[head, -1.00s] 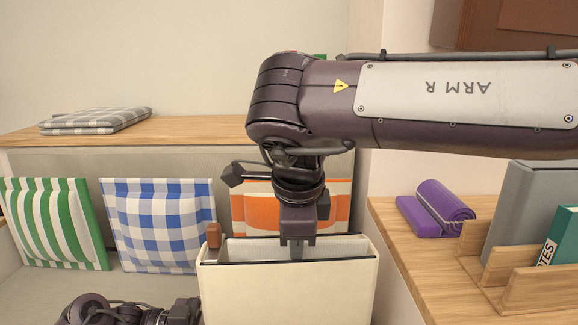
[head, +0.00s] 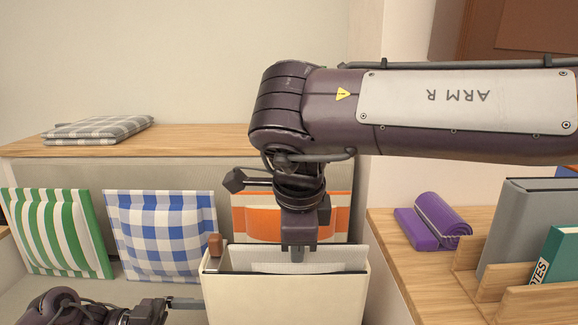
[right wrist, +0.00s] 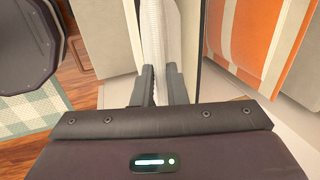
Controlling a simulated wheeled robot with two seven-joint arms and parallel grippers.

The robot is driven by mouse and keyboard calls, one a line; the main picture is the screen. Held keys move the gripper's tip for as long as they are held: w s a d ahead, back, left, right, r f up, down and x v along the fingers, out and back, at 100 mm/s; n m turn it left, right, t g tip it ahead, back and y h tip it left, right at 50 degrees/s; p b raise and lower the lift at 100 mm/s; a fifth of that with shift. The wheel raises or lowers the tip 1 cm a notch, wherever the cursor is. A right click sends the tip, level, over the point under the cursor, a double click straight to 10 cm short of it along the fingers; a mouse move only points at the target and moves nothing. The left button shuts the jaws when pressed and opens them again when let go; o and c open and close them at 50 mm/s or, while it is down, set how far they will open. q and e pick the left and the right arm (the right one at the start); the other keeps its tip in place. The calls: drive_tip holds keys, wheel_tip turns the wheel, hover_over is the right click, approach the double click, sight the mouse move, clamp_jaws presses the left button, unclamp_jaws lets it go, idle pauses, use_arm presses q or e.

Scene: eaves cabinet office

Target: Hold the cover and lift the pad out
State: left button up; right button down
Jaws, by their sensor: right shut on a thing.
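The cream cover (head: 285,300) stands upright with its mouth open at the top. A pale, textured pad (head: 330,266) shows in its mouth, its top edge level with the rim or slightly above. My right gripper (head: 297,258) points down into the mouth and is shut on the pad's top edge. In the right wrist view the two fingers clasp the pad (right wrist: 160,35) from both sides. My left gripper (head: 188,303) is low at the cover's left side, fingers pointing right at its edge. Whether it grips or only meets the cover is hidden.
A brown tab (head: 215,245) stands at the cover's left corner. Green-striped (head: 58,235), blue-checked (head: 163,235) and orange-striped (head: 290,215) cushions lean behind. Grey-checked pads (head: 97,130) lie on the ledge. A purple roll (head: 440,220) and a file rack (head: 490,275) occupy the right shelf.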

wheel_tip(320, 180, up, 21)
drive_tip(key=d+p, duration=0.1)
drive_tip(key=p, duration=2.4)
drive_tip(key=shift+d+r, duration=0.1)
drive_tip(key=shift+d+p, duration=0.55)
drive_tip(key=shift+p, duration=0.05)
